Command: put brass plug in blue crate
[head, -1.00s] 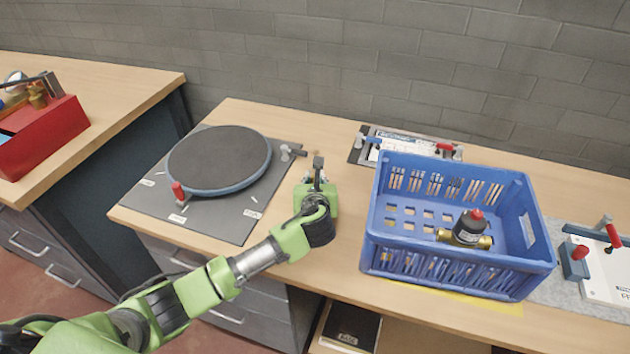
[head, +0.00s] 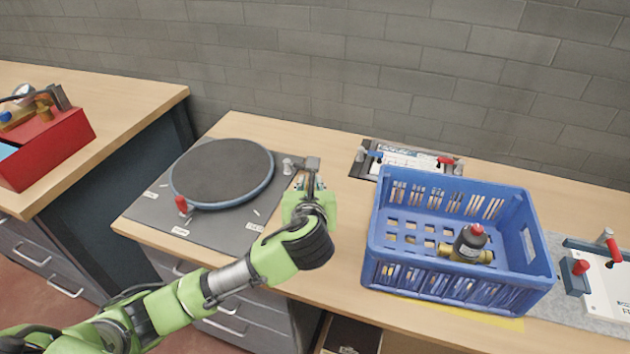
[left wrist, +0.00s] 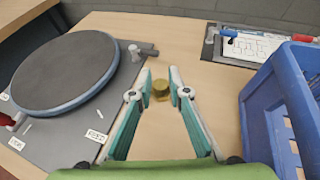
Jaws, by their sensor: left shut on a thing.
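The brass plug (left wrist: 160,90) is a small gold-coloured round piece between my left fingertips in the left wrist view. My left gripper (left wrist: 160,88) is shut on it, over the bench between the turntable and the crate. In the head view my left gripper (head: 312,180) points away from me, and the plug cannot be made out there. The blue crate (head: 455,283) stands on the bench to the right of my left gripper. It also shows at the right edge of the left wrist view (left wrist: 262,108). My right gripper is out of view.
A black valve with brass ends (head: 470,245) is in the crate. A round turntable (head: 222,172) on a grey plate lies to the left. A clamp fixture (head: 400,160) is behind the crate, another (head: 605,275) to its right. A red box (head: 45,150) sits on the left bench.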

